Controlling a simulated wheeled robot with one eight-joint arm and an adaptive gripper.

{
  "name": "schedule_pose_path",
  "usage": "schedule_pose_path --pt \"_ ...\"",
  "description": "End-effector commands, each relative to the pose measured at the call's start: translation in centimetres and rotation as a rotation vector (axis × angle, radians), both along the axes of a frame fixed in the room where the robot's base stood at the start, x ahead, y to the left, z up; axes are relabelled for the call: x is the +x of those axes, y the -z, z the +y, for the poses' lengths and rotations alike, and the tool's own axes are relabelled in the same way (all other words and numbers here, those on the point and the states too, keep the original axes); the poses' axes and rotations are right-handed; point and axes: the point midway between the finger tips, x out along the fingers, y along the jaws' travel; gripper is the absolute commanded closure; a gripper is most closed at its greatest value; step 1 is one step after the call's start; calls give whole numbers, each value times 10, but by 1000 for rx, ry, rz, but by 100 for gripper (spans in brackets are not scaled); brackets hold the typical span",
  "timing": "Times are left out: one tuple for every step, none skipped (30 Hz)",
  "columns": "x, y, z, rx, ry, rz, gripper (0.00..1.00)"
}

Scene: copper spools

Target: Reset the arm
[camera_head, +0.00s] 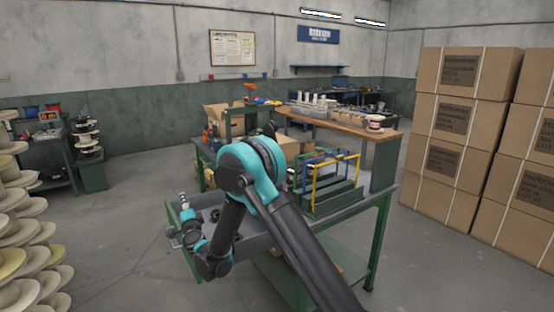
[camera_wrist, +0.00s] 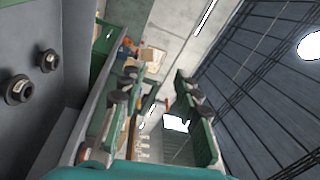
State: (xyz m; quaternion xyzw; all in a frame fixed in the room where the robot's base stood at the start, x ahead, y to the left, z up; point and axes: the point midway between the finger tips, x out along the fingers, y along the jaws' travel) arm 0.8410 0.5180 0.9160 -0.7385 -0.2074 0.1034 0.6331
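My gripper (camera_head: 180,218) is at the left end of the grey tray-like bench top (camera_head: 258,243) in the head view, small and partly merged with my folded teal and black arm. In the wrist view my gripper (camera_wrist: 158,82) shows two dark green fingers with black joints, spread apart with a clear gap. Nothing is held between them. The wrist view is tilted, looking across the room toward the wall and ceiling. Two small dark round parts (camera_wrist: 18,90) (camera_wrist: 48,61) lie on the grey surface at its left, apart from the fingers.
A green rack with yellow and blue frames (camera_head: 325,185) stands right of my arm on the bench. A wooden-topped table (camera_head: 345,127) behind carries a copper spool (camera_head: 375,123). Stacked cartons (camera_head: 460,130) stand right, pale spools (camera_head: 25,250) left. Open floor (camera_head: 125,235) lies between spools and bench.

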Motion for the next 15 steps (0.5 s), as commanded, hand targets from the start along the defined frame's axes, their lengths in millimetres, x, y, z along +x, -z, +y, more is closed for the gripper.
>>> schedule_pose_path --pt "4 -15 -16 -39 -14 -19 67" --pt "5 -23 -23 -63 -27 -29 67" --pt "6 -32 -33 -98 -42 -43 67" --pt "6 -39 -41 -124 -53 -51 67" --pt "6 -45 -49 -152 -64 -59 67" --pt "6 -52 -59 -188 -79 -68 67" --pt "5 -57 -68 -218 -90 -75 67" --pt "4 -61 -76 -246 -101 -80 67" --pt "2 -66 -87 -284 -115 -85 67" --pt "0 -69 -96 -313 -126 -87 67" --pt "-2 -71 -105 -343 -136 -89 67" --pt "-5 -74 -117 -383 -149 -90 67" --pt "-8 -75 -126 -414 -160 -88 67" --pt "-11 -76 -136 -445 -168 -87 67" --pt "-15 -77 -149 -487 -182 -83 67"
